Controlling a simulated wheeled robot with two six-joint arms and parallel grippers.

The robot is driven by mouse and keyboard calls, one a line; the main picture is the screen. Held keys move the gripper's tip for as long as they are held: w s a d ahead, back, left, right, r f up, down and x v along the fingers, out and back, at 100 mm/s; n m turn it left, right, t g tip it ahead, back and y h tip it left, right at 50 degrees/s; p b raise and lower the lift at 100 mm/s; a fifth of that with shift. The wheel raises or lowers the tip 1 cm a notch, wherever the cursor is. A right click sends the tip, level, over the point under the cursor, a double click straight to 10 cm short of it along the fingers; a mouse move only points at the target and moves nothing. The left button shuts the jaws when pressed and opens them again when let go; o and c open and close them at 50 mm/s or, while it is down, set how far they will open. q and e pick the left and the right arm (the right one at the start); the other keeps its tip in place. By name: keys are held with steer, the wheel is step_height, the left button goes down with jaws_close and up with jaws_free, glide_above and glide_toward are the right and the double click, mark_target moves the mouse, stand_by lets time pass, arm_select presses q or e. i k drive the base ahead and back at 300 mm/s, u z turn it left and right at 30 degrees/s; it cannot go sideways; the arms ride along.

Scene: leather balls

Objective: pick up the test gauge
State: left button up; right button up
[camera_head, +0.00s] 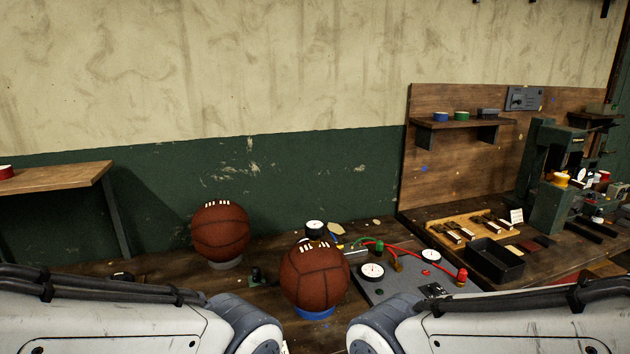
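Several round white-faced dials show, and I cannot tell for sure which is the test gauge. One dial (314,227) with a dark body sits behind the front ball. Two more, a near dial (372,271) and a far dial (430,255), are on a grey panel (395,287) with red and green hoses. A brown leather ball (315,274) rests on a blue ring in front of the first dial and partly hides it. Both my arms reach in along the bottom edge, but neither gripper shows.
A second leather ball (220,231) rests on a grey ring at the left. A black tray (493,260), a wooden tool board (460,229) and a green machine (548,180) stand at the right. A wooden shelf (60,177) juts out at the far left.

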mark_target(314, 228)
steer(key=z, duration=0.15)
steer(key=i, duration=1.1)
steer(key=z, duration=0.85)
steer(key=k, duration=0.7)
steer(key=u, duration=1.1)
